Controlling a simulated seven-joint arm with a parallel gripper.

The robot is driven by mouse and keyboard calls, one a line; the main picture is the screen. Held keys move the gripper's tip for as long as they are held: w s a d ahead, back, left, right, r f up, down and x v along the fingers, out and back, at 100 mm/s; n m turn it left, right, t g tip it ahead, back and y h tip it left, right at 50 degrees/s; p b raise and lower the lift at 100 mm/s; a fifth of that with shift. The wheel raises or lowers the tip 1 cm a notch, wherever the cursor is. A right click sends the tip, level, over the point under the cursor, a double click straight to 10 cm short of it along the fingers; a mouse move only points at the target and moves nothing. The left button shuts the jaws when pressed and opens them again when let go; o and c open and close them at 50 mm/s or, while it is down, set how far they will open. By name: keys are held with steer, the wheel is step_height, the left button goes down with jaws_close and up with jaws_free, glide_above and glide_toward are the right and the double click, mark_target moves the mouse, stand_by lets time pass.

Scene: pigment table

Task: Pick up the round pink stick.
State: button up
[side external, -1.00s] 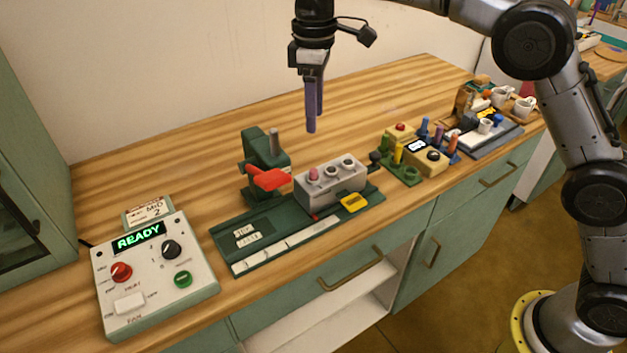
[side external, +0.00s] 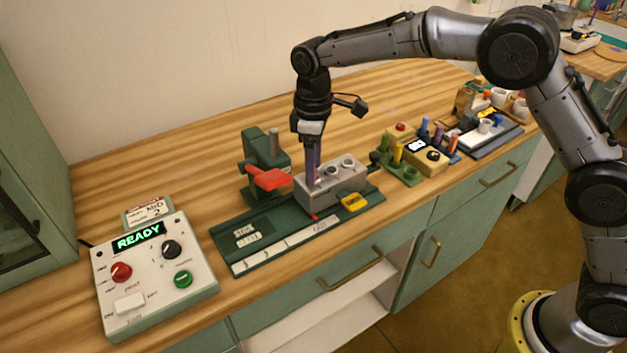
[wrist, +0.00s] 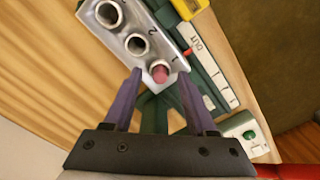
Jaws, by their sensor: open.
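The round pink stick (wrist: 159,73) stands in the end hole of a grey metal block, by the mark that looks like "1", in the wrist view. Only its rounded pink top shows. The grey block (side external: 345,188) has two more holes, which look empty. My gripper (wrist: 158,75) is open, with one purple finger on each side of the pink stick. The fingertips are close to the block's end, and I cannot tell whether they touch the stick. In the side external view my gripper (side external: 313,182) points down at the block's left end and hides the stick.
A green press with a red lever (side external: 267,179) stands close behind the block's left end. A yellow piece (side external: 354,202) is at the block's front. A control box (side external: 155,275) reading READY is at left. Racks of coloured sticks (side external: 422,150) stand at right. Bare wood lies behind.

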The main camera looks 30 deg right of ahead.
steer(key=shift+f, duration=0.1)
steer(key=shift+c, duration=0.4)
jaws_close()
step_height(320, 180, up, 10)
stand_by(0.5)
